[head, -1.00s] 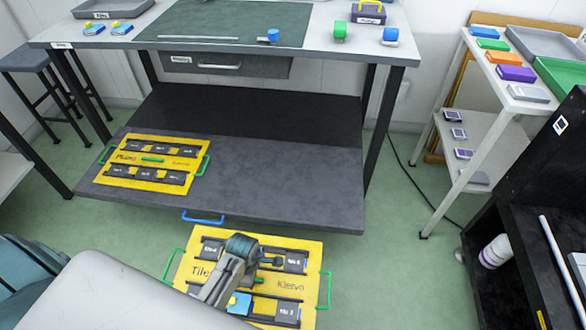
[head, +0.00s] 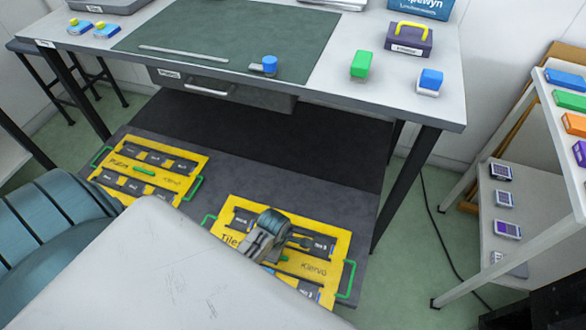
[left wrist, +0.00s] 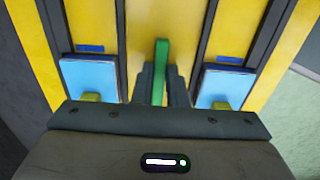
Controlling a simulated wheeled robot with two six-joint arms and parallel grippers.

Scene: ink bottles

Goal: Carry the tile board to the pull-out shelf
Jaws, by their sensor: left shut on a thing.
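The yellow tile board (head: 335,245), labelled "Tiles" and "Klervo", has green end handles and dark tracks. My left gripper (head: 284,257) is shut on its green middle handle, which shows in the left wrist view (left wrist: 161,60) between the fingers. Two light-blue tiles (left wrist: 90,78) show on the board beside the gripper. In the head view the board lies across the right part of the dark pull-out shelf (head: 225,190); I cannot tell whether it touches it. My arm hides the board's near left part and the shelf's front edge. My right gripper is not in view.
A similar yellow board labelled "Platen" (head: 158,167) lies on the shelf's left part, with a gap between the boards. The worktop (head: 330,75) with a drawer (head: 215,88) is above and behind. A table leg (head: 408,185) stands close to the right. A white side rack (head: 560,240) is farther right.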

